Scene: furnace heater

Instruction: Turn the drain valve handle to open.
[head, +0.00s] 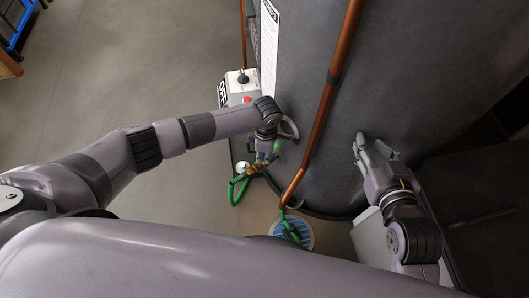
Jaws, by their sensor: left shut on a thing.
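The drain valve (253,170) is a small brass fitting low at the tank's base, with a green hose on it. A small green piece, seemingly its handle (276,147), shows at my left gripper (270,152). My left gripper points down at the valve and is shut on the handle; its fingers and the exact grip are small and partly hidden. My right gripper (371,143) is beside the tank, to the right of the copper pipe. Its fingers look apart and empty, away from the valve.
The large dark grey tank (420,70) fills the upper right. A copper pipe (325,105) runs down its front between my grippers. A control box (240,88) with a red button stands left of the tank. The green hose (237,192) reaches a floor drain (293,232). Open floor lies left.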

